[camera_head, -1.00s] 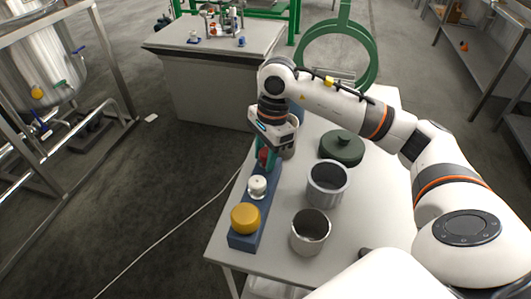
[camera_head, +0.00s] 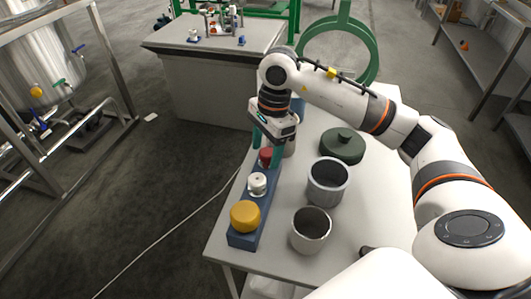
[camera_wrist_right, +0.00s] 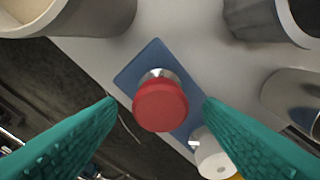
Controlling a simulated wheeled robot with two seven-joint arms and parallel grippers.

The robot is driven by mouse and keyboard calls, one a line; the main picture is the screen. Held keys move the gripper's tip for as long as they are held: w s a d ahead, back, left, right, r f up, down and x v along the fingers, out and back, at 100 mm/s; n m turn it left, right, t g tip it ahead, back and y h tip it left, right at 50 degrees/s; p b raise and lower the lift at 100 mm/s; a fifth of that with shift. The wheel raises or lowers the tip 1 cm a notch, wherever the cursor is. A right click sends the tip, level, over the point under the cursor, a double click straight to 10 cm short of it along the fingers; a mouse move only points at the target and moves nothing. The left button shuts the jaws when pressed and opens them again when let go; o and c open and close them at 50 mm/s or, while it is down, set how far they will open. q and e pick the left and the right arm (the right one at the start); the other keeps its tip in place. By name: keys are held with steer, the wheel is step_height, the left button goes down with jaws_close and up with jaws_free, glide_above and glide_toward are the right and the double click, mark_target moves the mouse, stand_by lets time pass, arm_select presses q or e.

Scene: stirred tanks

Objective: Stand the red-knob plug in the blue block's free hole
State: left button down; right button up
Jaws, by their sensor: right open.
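The red-knob plug (camera_head: 266,154) stands upright at the far end of the row on the long blue block (camera_head: 237,241). In the right wrist view, the red knob (camera_wrist_right: 160,106) has a metal collar beside it, over the block's end (camera_wrist_right: 135,72). How deep the plug sits is hidden. My right gripper (camera_head: 268,147) is open above the red knob, with its teal fingers apart on either side. A white-knob plug (camera_head: 257,184) and a yellow-knob plug (camera_head: 245,216) stand nearer on the same block. My left gripper is out of view.
A grey cup (camera_head: 328,182) and a lighter metal cup (camera_head: 310,231) stand right of the block. A dark green lidded piece (camera_head: 342,146) sits farther back. The block lies along the table's left edge. The table's right part is clear.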

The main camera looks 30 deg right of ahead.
step_height(320, 180, up, 10)
steer(key=d, duration=0.1)
steer(key=shift+d, duration=0.25)
stand_by(0.4)
